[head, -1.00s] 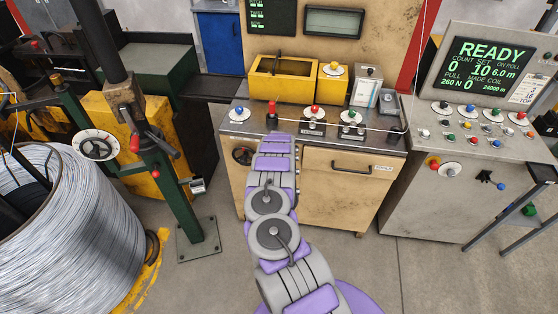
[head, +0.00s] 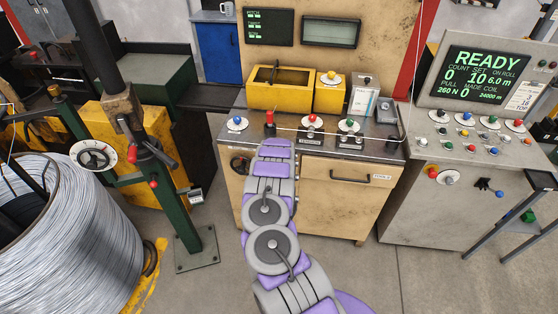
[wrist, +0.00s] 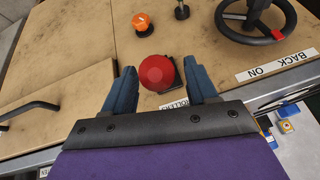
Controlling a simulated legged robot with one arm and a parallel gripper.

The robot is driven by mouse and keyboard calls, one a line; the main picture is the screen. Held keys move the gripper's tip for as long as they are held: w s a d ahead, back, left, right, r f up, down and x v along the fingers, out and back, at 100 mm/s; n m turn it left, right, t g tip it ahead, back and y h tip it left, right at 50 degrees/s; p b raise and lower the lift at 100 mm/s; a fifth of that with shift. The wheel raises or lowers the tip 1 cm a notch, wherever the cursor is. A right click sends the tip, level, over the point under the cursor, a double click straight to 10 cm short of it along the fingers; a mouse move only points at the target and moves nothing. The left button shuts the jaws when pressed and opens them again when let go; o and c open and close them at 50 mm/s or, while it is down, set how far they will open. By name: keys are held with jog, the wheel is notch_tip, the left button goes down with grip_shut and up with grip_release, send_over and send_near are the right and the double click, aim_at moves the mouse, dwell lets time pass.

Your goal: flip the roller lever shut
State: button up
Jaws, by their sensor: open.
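The roller lever shows in the wrist view as a round red knob (wrist: 157,73) on a dark mount, beside a label partly reading "ROLLERS". It is on the tan cabinet front (wrist: 90,75). My gripper (wrist: 162,85) is open, with one blue finger on each side of the red knob. A gap shows between each finger and the knob, so it is not gripped. The depth between fingertips and knob is hard to judge. In the head view my arm covers my fingers and this part of the cabinet front.
A black handwheel (wrist: 256,20) with a red grip, an orange knob (wrist: 141,21) and a drawer handle (wrist: 30,112) are near. The cabinet top carries a yellow bin (head: 270,88) and several coloured knobs. A control console (head: 440,200) stands right, a wire coil (head: 65,240) left.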

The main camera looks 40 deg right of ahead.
jog(key=p+v, duration=0.5)
jog(key=v, duration=1)
jog(key=shift+p, duration=0.3)
jog(key=shift+d+r, duration=0.1)
